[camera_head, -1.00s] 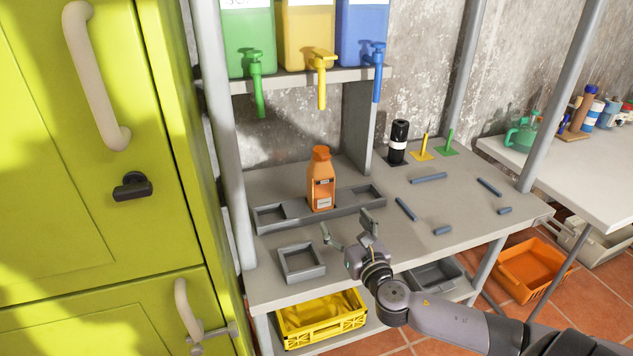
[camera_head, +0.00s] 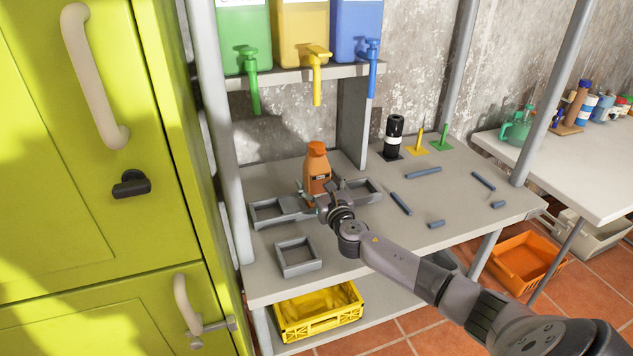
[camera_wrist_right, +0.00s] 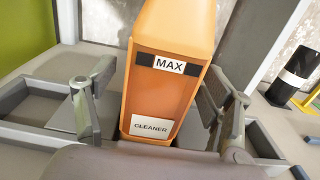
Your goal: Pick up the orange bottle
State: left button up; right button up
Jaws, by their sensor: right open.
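The orange bottle (camera_head: 317,167) stands upright in the middle of a grey tray (camera_head: 268,212) on the grey workbench. In the right wrist view the bottle (camera_wrist_right: 167,75) shows a "MAX" band and a "CLEANER" label. My right gripper (camera_head: 318,194) is open at the bottle's front, and its palm hides the bottle's base in the head view. In the right wrist view one finger of the gripper (camera_wrist_right: 160,110) is on each side of the bottle. A gap shows on the left; contact on the right cannot be told. My left gripper is not in view.
A small square grey holder (camera_head: 297,257) sits in front of the tray. A black bottle (camera_head: 394,136) and several blue-grey bars lie or stand to the right. Dispensers with taps (camera_head: 316,58) hang above. A green cabinet (camera_head: 100,180) stands close on the left.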

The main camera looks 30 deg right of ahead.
jog(key=shift+w+d+f, duration=0.1)
jog(key=shift+w+d, duration=0.05)
jog(key=shift+w, duration=0.55)
jog(key=shift+c, duration=0.4)
jog(key=c, duration=1.5)
jog(key=shift+c, duration=0.9)
jog(key=shift+r, duration=0.2)
